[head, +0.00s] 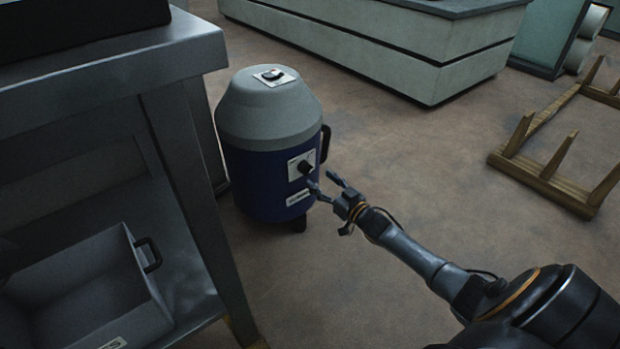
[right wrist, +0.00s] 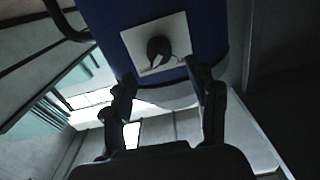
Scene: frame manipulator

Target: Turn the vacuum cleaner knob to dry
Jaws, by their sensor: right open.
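The vacuum cleaner (head: 268,140) stands on the floor left of centre in the head view, with a blue body and a grey domed top. Its black knob (head: 306,167) sits on a pale plate on the front of the body. In the right wrist view the knob (right wrist: 159,50) lies ahead, between the lines of the fingers and beyond the tips. My right gripper (head: 322,184) is open and empty, with its fingertips close to the knob. I cannot tell whether a finger touches it. The plate's markings are too small to read. My left gripper is not in view.
A grey metal table (head: 110,65) with an open bin (head: 95,300) on its lower shelf stands at the left, close to the vacuum. A pale cabinet (head: 380,45) stands behind. A wooden frame (head: 545,180) lies at the right. The floor between is clear.

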